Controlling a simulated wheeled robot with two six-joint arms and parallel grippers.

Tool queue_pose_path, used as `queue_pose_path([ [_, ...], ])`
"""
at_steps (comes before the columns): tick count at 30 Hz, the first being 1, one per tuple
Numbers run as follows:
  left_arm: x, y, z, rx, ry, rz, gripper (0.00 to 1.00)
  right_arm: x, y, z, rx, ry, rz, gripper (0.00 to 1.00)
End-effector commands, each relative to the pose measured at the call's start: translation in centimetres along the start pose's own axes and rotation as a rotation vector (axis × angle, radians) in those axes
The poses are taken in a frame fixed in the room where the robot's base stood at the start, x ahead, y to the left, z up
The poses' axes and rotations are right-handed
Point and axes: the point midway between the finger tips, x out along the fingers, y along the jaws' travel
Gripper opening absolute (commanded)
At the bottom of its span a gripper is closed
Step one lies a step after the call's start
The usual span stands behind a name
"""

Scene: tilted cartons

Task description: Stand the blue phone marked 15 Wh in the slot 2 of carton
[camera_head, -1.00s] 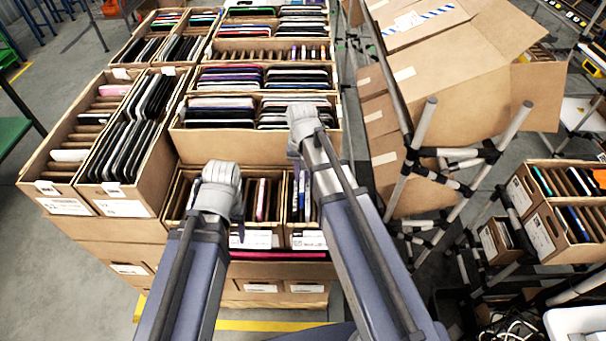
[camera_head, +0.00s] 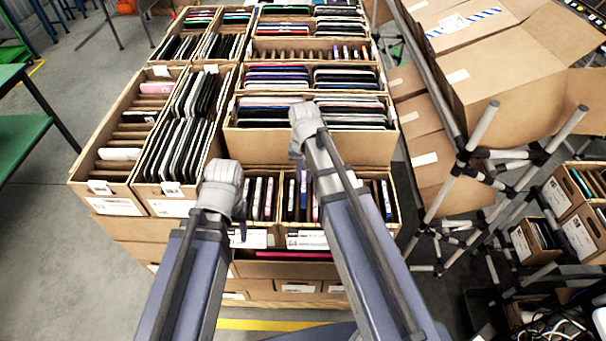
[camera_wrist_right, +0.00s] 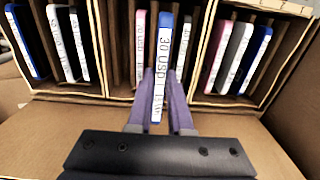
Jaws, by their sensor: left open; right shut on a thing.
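In the right wrist view my right gripper (camera_wrist_right: 160,110) is shut on a blue phone (camera_wrist_right: 160,70) with a white label. The label seems to read 30 USD; its lower line is too blurred to be sure of 15 Wh. The phone stands nearly upright in front of the middle carton (camera_wrist_right: 117,97), between a pink phone (camera_wrist_right: 139,48) and a grey one (camera_wrist_right: 183,45). I cannot tell whether its far end is inside a slot. In the head view the held phone is hidden by my right arm. My left gripper (camera_head: 221,190) is over the front cartons, its fingers mostly hidden.
In the right wrist view, neighbouring cartons hold phones at left (camera_wrist_right: 66,42) and right (camera_wrist_right: 233,58). In the head view, a taller carton (camera_head: 310,145) stands behind the front row. A pipe rack (camera_head: 470,165) stands close on the right.

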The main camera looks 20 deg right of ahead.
Motion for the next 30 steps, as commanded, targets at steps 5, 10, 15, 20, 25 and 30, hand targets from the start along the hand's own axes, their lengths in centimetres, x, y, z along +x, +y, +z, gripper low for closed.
queue_pose_path([
  [5,1.3,0.1,-0.1,0.002,0.0,0.0,0.53,1.3,0.0,0.0,0.0,0.0,0.0,0.0],
  [10,3.1,0.3,-0.2,0.004,0.0,-0.001,0.53,3.1,0.0,0.0,0.0,0.0,0.0,0.0],
  [15,5.2,0.5,-0.3,0.003,0.0,-0.001,0.53,5.3,0.0,0.0,0.0,0.0,0.0,0.0],
  [20,7.2,0.7,-0.4,0.002,0.0,-0.001,0.53,7.2,0.0,0.0,0.0,0.0,0.0,0.0],
  [25,8.9,0.8,-0.5,0.002,0.0,-0.001,0.53,8.9,0.0,0.0,0.0,0.0,0.0,0.0],
  [30,9.4,0.9,-0.6,0.001,0.0,-0.001,0.53,9.5,0.0,0.0,0.0,0.0,0.0,0.0],
])
